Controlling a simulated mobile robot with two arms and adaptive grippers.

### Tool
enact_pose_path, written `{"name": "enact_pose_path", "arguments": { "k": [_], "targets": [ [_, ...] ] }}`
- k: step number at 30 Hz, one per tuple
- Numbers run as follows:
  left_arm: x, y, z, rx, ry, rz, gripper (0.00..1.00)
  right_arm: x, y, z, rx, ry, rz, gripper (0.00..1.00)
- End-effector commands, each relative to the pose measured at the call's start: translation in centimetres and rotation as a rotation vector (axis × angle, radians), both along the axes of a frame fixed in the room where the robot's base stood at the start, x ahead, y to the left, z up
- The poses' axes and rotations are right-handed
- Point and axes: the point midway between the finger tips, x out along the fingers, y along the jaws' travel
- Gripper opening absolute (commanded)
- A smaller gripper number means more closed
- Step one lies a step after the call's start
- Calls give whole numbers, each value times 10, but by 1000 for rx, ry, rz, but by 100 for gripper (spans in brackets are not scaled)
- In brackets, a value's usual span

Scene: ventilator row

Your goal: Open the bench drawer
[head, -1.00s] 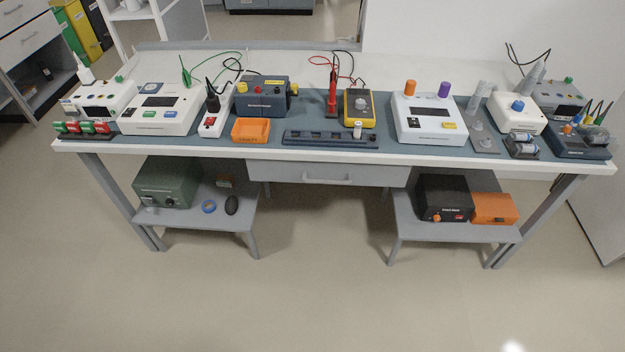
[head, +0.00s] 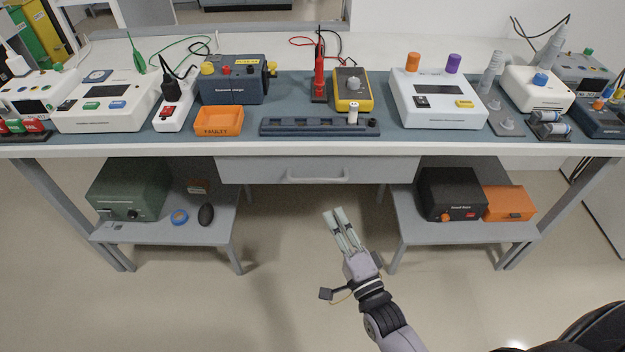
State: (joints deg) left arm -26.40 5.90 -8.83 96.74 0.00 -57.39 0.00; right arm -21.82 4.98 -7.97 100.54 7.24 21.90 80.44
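The bench drawer (head: 255,171) has a grey front under the middle of the worktop and is shut, its front close under the bench edge. Its pale bar handle (head: 317,179) runs across the front. My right gripper (head: 334,212) is below the handle in the picture, a little right of its middle, and apart from it. Its two pale fingers point up toward the drawer with a narrow gap between them, and nothing is held. My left gripper is not in view.
The bench top (head: 200,149) is crowded with devices, including an orange tray (head: 219,121) and a dark rail (head: 285,127). Low shelves flank the drawer: the left (head: 215,229) holds a green box (head: 130,188), the right (head: 415,232) a black box (head: 450,194). Floor between them is clear.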

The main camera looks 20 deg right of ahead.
Motion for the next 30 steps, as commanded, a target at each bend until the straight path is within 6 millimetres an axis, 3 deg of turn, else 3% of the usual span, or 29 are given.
{"name": "enact_pose_path", "arguments": {
  "k": [9,15,21,30],
  "targets": [
    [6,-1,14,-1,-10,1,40,70,9,12,1,-2,-1,18],
    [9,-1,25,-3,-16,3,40,103,13,17,0,0,0,18],
    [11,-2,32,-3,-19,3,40,119,15,20,0,2,0,18],
    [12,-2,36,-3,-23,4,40,121,15,21,-1,3,0,18]
  ]
}}
